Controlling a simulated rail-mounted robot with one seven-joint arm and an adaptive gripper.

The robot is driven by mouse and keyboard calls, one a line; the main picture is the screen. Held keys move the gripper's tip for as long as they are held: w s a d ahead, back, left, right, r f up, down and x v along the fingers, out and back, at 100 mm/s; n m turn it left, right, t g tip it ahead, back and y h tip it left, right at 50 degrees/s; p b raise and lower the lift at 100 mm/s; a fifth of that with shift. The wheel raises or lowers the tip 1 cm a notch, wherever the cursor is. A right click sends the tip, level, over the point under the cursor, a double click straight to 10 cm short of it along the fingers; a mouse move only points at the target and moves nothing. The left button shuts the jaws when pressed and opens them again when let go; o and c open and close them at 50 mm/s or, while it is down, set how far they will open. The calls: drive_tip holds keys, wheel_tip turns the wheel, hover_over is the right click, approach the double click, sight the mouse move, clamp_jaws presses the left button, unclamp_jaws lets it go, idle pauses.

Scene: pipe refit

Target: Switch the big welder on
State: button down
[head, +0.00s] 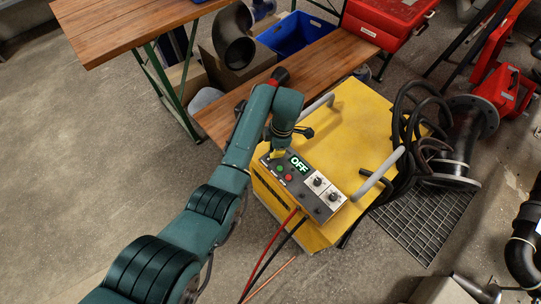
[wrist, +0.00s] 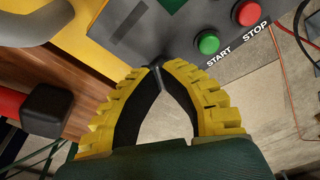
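The big welder (head: 345,125) is a yellow box with a grey control panel (head: 318,200). Its display (head: 299,163) reads OFF in green. A green button (head: 279,168) and a red button (head: 288,177) sit on the panel. In the wrist view the green button (wrist: 208,42) is labelled START and the red button (wrist: 246,12) STOP. My gripper (wrist: 156,67) has its yellow fingertips together with nothing between them. The tips are at the panel's edge, left of and below the green button. In the head view my gripper (head: 277,153) is at the panel's upper left end.
Grey handles (head: 379,174) rise from the welder's top. Black cables (head: 405,120) hang at its right side. A wooden bench (head: 225,115) stands behind, with a black-and-red object (wrist: 45,108) close to my gripper. A blue crate (head: 297,33) and red toolbox (head: 385,20) are farther back.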

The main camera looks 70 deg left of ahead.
drive_tip(key=shift+f+b, duration=0.45)
drive_tip(key=shift+f, duration=0.25)
drive_tip(key=shift+r, duration=0.1)
wheel_tip(320, 180, up, 7)
drive_tip(key=p, duration=0.8)
idle(0.3)
